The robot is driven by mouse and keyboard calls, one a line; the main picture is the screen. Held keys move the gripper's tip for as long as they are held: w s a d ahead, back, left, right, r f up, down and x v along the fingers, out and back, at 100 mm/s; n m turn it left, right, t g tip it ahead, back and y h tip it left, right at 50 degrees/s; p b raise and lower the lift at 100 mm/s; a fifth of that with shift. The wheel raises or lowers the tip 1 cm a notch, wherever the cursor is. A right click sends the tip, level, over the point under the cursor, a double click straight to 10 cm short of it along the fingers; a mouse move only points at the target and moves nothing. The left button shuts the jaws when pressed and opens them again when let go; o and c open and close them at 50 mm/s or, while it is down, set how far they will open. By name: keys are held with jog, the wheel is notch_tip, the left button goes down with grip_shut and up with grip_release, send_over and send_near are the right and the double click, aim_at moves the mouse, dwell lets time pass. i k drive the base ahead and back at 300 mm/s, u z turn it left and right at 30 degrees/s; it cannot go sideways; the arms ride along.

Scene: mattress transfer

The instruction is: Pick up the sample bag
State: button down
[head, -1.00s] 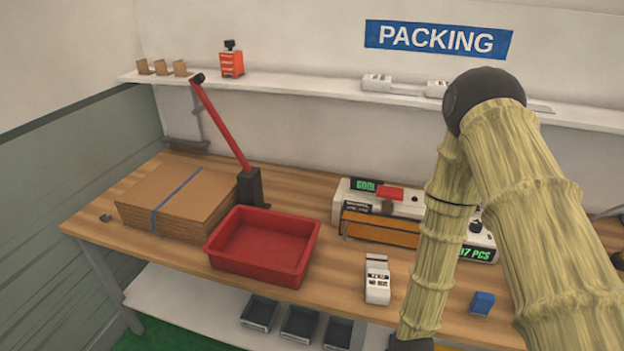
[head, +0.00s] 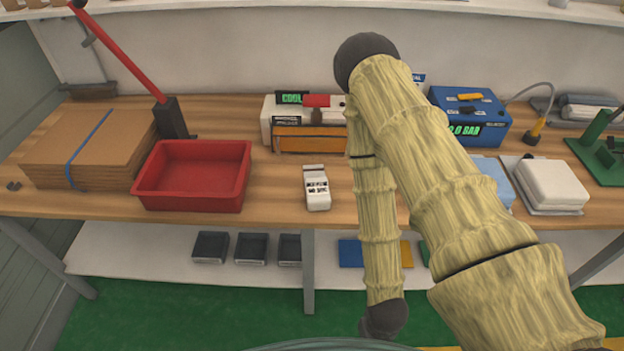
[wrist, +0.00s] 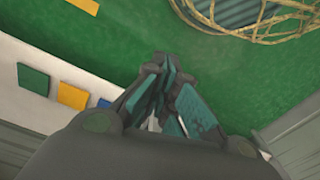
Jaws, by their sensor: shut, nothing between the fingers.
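No object is clearly recognisable as the sample bag. A pale blue item (head: 494,180), partly hidden behind my arm, and a white, soft-edged block (head: 553,184) lie at the right of the wooden workbench (head: 270,205); I cannot tell whether either is the bag. My gripper (wrist: 163,66) is shut and empty in the wrist view, over green floor and away from the bench top. In the head view the gripper itself does not show; my arm hangs down in front of the bench and hides part of it.
A red tray (head: 193,203), cardboard stack (head: 85,145), small white device (head: 316,188) and blue machine (head: 468,117) stand on the bench. Dark bins (head: 250,248) and coloured plates sit on the lower shelf. A yellowish wire rim (wrist: 250,30) is near my gripper. Green floor is open.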

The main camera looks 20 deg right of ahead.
aim_at(316, 185)
jog(key=u, duration=2.1)
jog(key=k, duration=0.95)
jog(key=z, duration=1.5)
